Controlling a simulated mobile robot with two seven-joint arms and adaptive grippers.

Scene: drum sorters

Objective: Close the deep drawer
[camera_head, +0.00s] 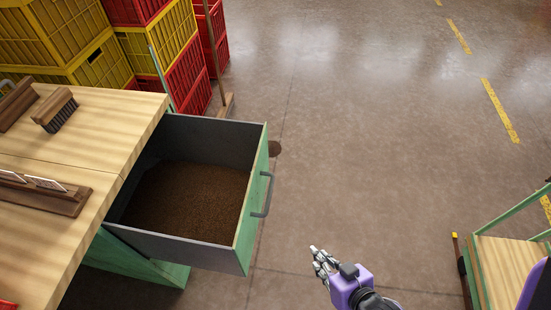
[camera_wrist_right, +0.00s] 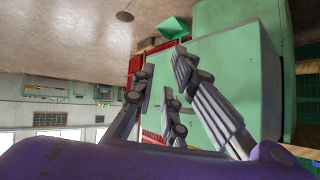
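The deep drawer (camera_head: 182,247) is pulled out to the right from a wooden-topped bench. It has grey walls, a green front and a dark handle (camera_head: 268,195), and brown grainy material covers its floor. My right gripper (camera_head: 319,258), with purple body and grey fingers, is to the lower right of the drawer front, apart from it. In the right wrist view my right gripper (camera_wrist_right: 160,75) has its fingers spread with nothing between them. A green panel shows behind them; I cannot tell surely which part it is. My left gripper is not in view.
The bench top (camera_head: 75,160) holds brushes (camera_head: 55,108) and a wooden rack (camera_head: 42,192). Yellow crates (camera_head: 60,40) and red crates (camera_head: 190,78) are stacked behind it. A green-framed wooden cart (camera_head: 500,270) stands at lower right. Floor (camera_head: 380,150) between is clear.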

